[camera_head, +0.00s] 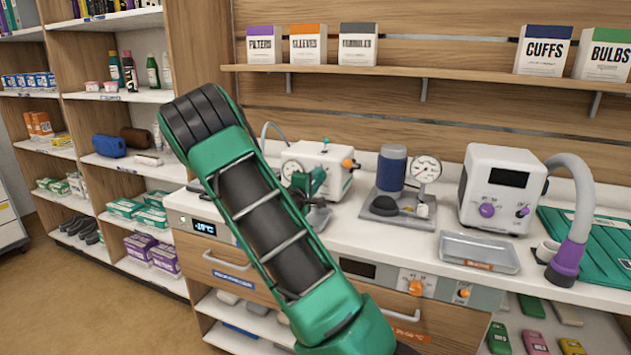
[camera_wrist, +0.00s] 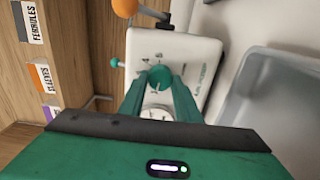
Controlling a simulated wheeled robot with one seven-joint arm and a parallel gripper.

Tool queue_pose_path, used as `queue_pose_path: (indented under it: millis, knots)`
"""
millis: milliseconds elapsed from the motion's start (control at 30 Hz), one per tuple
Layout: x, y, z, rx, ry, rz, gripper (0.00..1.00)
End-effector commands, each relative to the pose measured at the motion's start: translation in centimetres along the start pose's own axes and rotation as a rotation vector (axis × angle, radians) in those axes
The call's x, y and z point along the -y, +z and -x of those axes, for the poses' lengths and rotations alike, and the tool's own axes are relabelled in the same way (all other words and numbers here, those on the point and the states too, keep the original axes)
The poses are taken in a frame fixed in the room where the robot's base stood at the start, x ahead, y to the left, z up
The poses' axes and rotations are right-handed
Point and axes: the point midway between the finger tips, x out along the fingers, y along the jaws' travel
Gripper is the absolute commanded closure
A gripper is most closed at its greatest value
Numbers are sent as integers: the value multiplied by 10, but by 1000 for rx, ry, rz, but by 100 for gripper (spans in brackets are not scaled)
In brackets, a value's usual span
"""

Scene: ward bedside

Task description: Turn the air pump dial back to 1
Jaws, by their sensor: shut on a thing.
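The air pump, a white box (camera_head: 328,155) with an orange knob (camera_head: 348,163) on its side, stands on the counter behind my arm. In the wrist view its white front (camera_wrist: 190,50) shows printed marks around a round teal dial (camera_wrist: 160,76). My gripper (camera_wrist: 160,80) has one green finger on each side of the dial and is shut on it. The dial's pointer and the number it stands at are too small to read. In the head view my arm and fingers hide the dial. A round white gauge (camera_wrist: 157,112) is partly hidden between the fingers.
To the right on the counter stand a blue cylinder with a gauge (camera_head: 392,168), a white unit with a screen (camera_head: 503,180), a clear tray (camera_head: 478,250) and a grey hose (camera_head: 578,200). A shelf (camera_head: 440,73) with boxes runs above.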

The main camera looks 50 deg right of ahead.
Motion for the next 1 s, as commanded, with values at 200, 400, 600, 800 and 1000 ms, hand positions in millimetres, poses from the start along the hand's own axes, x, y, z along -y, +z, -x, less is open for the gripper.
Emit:
queue_pose_path:
  millis: [200, 400, 600, 800, 1000]
  knots:
    - [4, -6, 2, -13, -9, 22, 92]
    - [4, -6, 2, -12, -9, 24, 92]
    - [4, -4, 2, -10, -8, 24, 58]
    - [2, -2, 1, -4, -5, 24, 51]
    - [2, -1, 4, -3, -4, 24, 51]
